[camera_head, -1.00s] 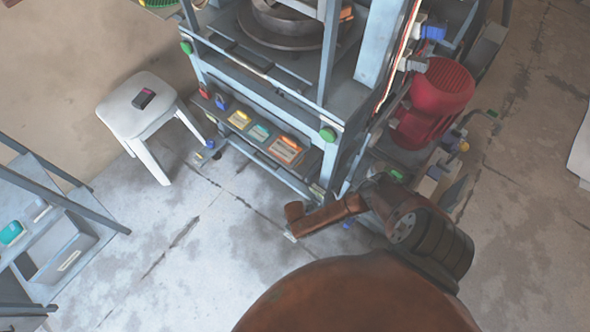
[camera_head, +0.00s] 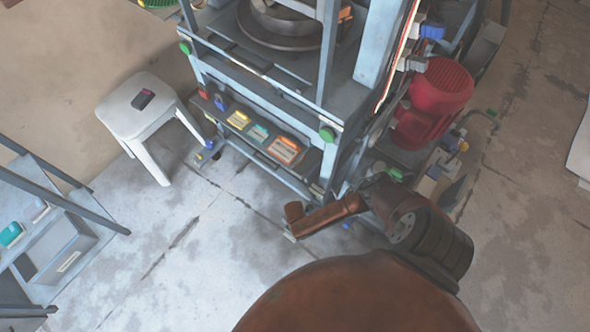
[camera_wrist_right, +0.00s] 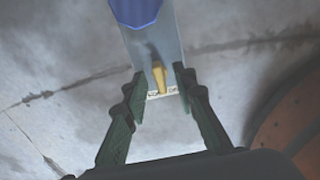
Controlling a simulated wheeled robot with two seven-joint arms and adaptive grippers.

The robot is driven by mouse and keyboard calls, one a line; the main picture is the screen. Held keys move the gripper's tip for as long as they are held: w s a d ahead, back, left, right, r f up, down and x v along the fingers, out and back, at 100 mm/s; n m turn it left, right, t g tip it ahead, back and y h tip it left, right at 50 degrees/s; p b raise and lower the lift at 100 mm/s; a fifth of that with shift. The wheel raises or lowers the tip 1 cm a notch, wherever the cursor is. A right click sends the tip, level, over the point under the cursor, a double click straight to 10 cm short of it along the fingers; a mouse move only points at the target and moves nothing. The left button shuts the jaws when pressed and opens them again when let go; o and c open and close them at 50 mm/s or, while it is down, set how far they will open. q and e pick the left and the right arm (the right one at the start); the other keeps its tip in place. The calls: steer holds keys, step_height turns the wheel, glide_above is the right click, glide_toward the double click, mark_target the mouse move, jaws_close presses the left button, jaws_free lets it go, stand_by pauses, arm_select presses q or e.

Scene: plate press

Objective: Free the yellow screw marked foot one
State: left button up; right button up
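The yellow screw (camera_wrist_right: 159,74) shows in the right wrist view, upright on a narrow grey foot plate with a pale marked strip (camera_wrist_right: 162,93) at its near end. The lettering on the strip is too small to read. My right gripper (camera_wrist_right: 158,88) is open, with one dark green finger on each side of the screw's near end; I see gaps between the fingers and the screw. In the head view my brown right arm (camera_head: 330,215) reaches to the press's near corner, and the screw cannot be made out there. My left gripper is not in view.
The press frame (camera_head: 270,105) stands at the centre with a shelf of coloured items. A blue part (camera_wrist_right: 136,10) sits above the foot plate. A red motor (camera_head: 433,100) is at the right, a white stool (camera_head: 128,118) at the left.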

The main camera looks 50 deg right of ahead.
step_height(320, 180, up, 12)
stand_by(0.6)
stand_by(0.4)
